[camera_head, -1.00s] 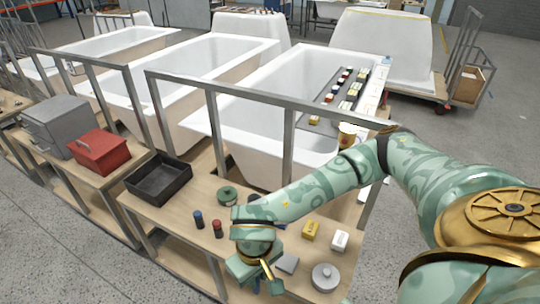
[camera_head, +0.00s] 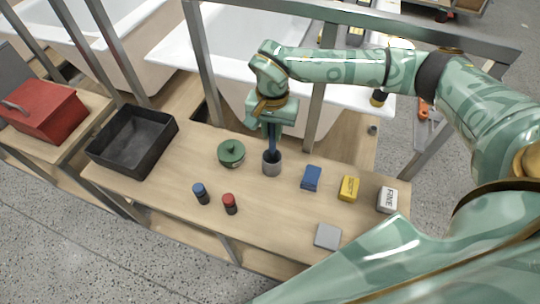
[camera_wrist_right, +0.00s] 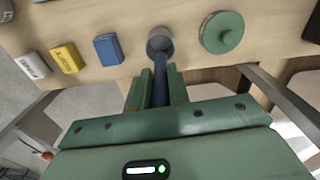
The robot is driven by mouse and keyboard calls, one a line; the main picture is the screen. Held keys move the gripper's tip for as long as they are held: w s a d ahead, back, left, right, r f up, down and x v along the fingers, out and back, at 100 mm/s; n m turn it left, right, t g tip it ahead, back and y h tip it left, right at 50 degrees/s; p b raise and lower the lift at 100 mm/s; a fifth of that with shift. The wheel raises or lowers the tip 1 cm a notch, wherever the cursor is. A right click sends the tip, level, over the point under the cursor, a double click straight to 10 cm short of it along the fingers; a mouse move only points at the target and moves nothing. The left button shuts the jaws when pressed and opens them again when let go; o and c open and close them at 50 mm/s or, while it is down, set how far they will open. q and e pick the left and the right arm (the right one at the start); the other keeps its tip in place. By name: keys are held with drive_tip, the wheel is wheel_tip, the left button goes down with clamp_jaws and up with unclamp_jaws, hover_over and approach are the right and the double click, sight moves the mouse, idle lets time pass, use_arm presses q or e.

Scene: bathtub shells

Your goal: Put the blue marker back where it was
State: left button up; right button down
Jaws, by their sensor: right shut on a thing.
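The blue marker (camera_head: 273,146) is upright between the fingers of my right gripper (camera_head: 272,127). The gripper is shut on it above the grey cup (camera_head: 272,168) on the wooden bench. The marker's lower end meets the cup's mouth; I cannot tell how deep it reaches. In the right wrist view the marker (camera_wrist_right: 160,88) runs between the fingers toward the open mouth of the cup (camera_wrist_right: 159,42). My left gripper is not in view.
A green lidded pot (camera_head: 231,152) stands left of the cup. Blue-capped (camera_head: 201,194) and red-capped (camera_head: 229,204) jars stand in front. Blue (camera_head: 311,178), yellow (camera_head: 349,188) and white (camera_head: 388,199) boxes sit to the right. A black tray (camera_head: 133,140) lies left. A metal rail (camera_head: 320,90) stands behind.

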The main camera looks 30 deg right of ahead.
sight(272, 153)
wheel_tip(272, 153, down, 4)
drive_tip(key=shift+b, duration=0.95)
wheel_tip(272, 153, down, 3)
drive_tip(key=b, duration=0.2)
drive_tip(key=shift+f+b, duration=0.15)
drive_tip(key=shift+b, duration=0.2)
drive_tip(key=shift+r, duration=0.25)
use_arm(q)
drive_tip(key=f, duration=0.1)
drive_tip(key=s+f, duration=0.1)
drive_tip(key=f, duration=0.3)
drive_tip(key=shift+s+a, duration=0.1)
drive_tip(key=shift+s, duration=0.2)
use_arm(e)
drive_tip(key=shift+f, duration=0.1)
drive_tip(key=c, duration=1.3)
unclamp_jaws()
drive_tip(key=shift+f, duration=0.1)
drive_tip(key=shift+c, duration=0.2)
wheel_tip(272, 153, up, 12)
drive_tip(key=p, duration=1)
drive_tip(key=shift+r, duration=0.25)
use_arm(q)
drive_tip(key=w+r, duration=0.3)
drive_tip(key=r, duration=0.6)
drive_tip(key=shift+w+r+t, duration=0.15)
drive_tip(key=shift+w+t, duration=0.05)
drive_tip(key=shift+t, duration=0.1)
